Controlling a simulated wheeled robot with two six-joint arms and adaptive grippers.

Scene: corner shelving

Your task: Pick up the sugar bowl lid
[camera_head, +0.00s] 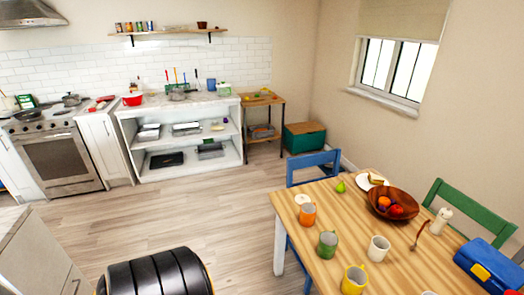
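I cannot make out a sugar bowl lid for certain. A small round whitish thing (302,199) lies near the left corner of the wooden table (335,240), behind the orange mug (308,214); it is too small to tell what it is. A white mug (378,248) stands farther right on the table. A white thing (429,293) is cut off by the bottom edge of the view. Neither of my grippers shows in the head view.
The table also holds a green mug (327,244), a yellow mug (354,280), a wooden fruit bowl (393,203), a pear (340,187) and a blue box (490,262). A blue chair (315,160) and green chair (470,208) stand against it.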

